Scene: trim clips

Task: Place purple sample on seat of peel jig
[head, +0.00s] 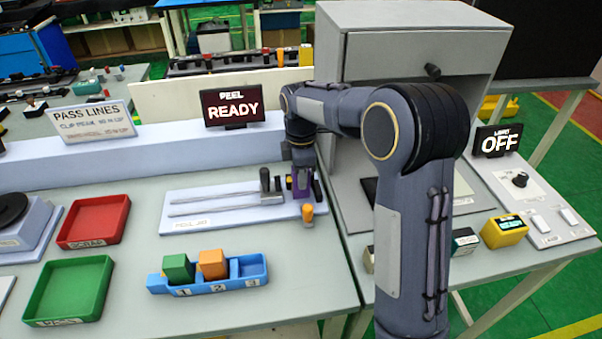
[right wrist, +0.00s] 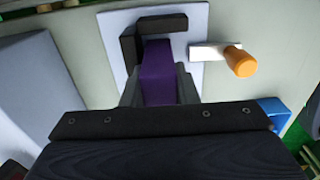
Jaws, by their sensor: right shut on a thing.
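The purple sample (right wrist: 157,72) is between the fingers of my right gripper (right wrist: 158,92), which is shut on it. In the head view the sample (head: 301,190) shows as a small purple patch below my right gripper (head: 303,178), at the right end of the peel jig (head: 183,222). The jig is a pale plate with two rails and dark upright blocks. In the right wrist view the sample is beside the jig's dark L-shaped block (right wrist: 160,24). I cannot tell whether it touches the seat. My left gripper is out of view.
A blue numbered rack (head: 215,284) holds a green block (head: 178,268) and an orange block (head: 212,263). An orange-knobbed handle (head: 307,212) stands close to the jig. Red (head: 110,205) and green (head: 92,258) trays lie left. A grey cabinet (head: 360,50) stands behind my right arm.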

